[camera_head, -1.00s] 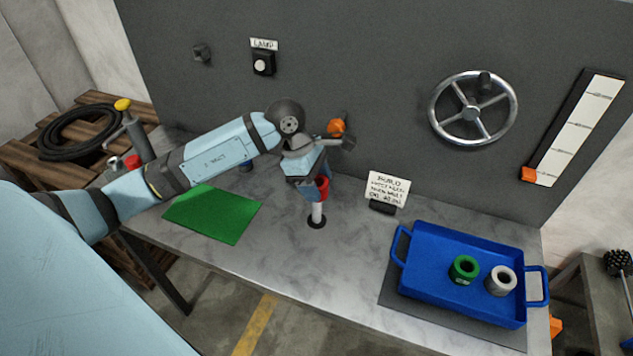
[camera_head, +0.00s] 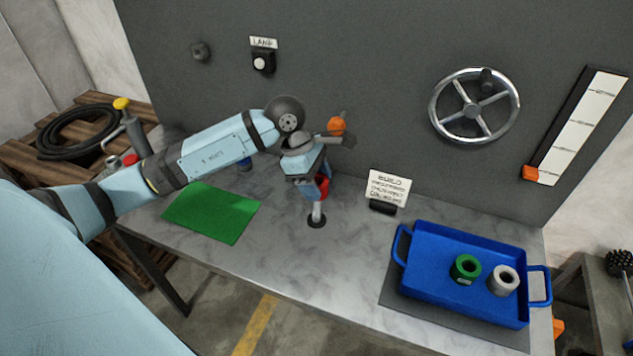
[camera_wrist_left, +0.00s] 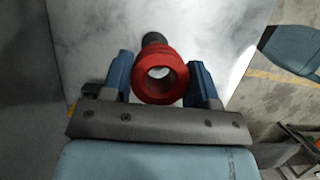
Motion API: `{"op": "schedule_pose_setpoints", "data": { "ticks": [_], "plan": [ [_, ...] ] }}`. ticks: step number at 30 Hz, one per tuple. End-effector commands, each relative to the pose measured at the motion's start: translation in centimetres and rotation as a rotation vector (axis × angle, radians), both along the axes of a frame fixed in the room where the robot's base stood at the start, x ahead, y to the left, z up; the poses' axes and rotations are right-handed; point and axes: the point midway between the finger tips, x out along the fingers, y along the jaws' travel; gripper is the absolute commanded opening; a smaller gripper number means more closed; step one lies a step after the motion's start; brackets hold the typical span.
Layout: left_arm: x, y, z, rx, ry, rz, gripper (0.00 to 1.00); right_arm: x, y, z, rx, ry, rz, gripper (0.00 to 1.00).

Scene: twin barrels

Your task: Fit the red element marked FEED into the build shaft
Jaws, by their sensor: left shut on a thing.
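The red element (camera_head: 323,187) is a thick ring between the fingers of my left gripper (camera_head: 318,188). In the left wrist view the red element (camera_wrist_left: 160,53) sits between the two blue fingers of the left gripper (camera_wrist_left: 160,85), its bore facing the camera. The pale build shaft (camera_head: 317,211) stands upright on the bench in a dark round base, directly below the element. I cannot tell whether the ring is around the shaft's top or just above it. No FEED mark is readable. My right gripper is not in view.
A blue tray (camera_head: 424,284) at the right holds a green ring (camera_head: 465,269) and a grey ring (camera_head: 503,281). A BUILD sign (camera_head: 388,188) stands right of the shaft. A green mat (camera_head: 211,213) lies left. A handwheel (camera_head: 473,107) is on the back panel.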

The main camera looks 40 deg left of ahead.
Motion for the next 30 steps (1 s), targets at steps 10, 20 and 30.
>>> {"op": "schedule_pose_setpoints", "data": {
  "ticks": [10, 20, 30],
  "plan": [
    [0.02, -0.03, 0.1, -0.001, -0.002, -0.001, 0.13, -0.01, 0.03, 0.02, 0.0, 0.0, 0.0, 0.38],
    [0.04, -0.04, -0.01, 0.001, -0.003, -0.001, 0.13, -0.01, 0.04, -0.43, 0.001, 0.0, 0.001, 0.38],
    [0.02, -0.06, 0.11, -0.001, -0.002, -0.001, 0.13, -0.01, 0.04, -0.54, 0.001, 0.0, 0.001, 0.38]
  ]
}}
